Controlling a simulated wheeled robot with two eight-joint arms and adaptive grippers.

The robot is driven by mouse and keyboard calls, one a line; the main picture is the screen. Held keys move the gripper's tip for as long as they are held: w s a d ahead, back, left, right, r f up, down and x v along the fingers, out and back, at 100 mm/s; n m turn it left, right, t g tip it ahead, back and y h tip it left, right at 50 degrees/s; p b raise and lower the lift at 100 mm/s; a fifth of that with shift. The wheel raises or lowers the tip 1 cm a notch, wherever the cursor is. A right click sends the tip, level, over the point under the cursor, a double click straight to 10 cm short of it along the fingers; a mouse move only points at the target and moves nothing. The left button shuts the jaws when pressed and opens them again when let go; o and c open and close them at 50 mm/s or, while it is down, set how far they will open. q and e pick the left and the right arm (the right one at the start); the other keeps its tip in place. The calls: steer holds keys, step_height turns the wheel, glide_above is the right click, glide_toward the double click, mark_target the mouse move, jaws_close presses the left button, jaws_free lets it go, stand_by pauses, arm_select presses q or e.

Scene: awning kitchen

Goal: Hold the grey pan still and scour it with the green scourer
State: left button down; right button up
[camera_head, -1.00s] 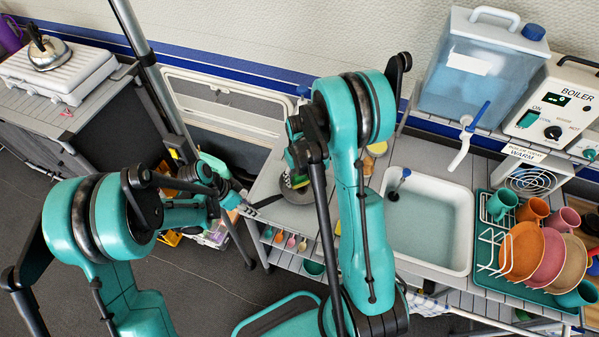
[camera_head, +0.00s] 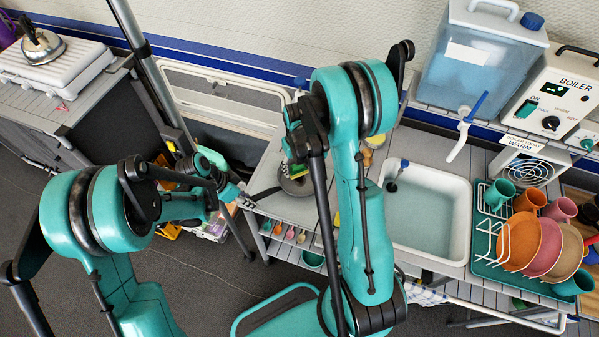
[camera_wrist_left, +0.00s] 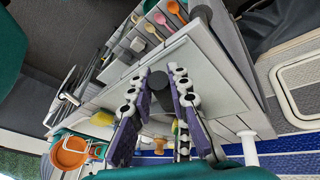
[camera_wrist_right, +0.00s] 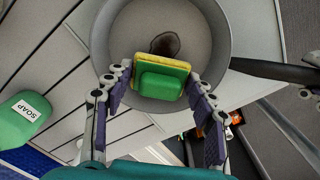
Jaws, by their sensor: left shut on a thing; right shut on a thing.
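The grey pan (camera_head: 297,186) sits on the slatted counter left of the sink, partly hidden by my right arm. The right wrist view shows its round inside (camera_wrist_right: 125,35) with a dark brown stain (camera_wrist_right: 165,45). My left gripper (camera_head: 246,200) is shut on the pan's dark handle (camera_wrist_right: 265,69), which points left in the head view. My right gripper (camera_wrist_right: 162,85) is shut on the green scourer (camera_wrist_right: 160,86), which has a yellow layer. The scourer is over the pan's inside, beside the stain; whether it presses on the bottom is unclear. It also shows in the head view (camera_head: 298,171).
The sink (camera_head: 428,220) with water is right of the pan. A rack (camera_head: 490,245) of plates and mugs stands beyond it. A water tank (camera_head: 475,60) and boiler (camera_head: 552,105) stand behind. A green soap bottle (camera_wrist_right: 22,118) is near the pan.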

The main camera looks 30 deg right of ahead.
steer(key=shift+s+r, duration=0.1)
steer(key=shift+r, duration=2.9)
steer(key=shift+r, duration=0.1)
arm_select(q)
steer(key=c, duration=1.4)
jaws_free()
arm_select(e)
step_height(320, 180, up, 6)
steer(key=shift+f, duration=0.15)
arm_select(q)
steer(key=shift+o, duration=0.2)
steer(key=v, duration=1.2)
steer(key=shift+s, duration=0.1)
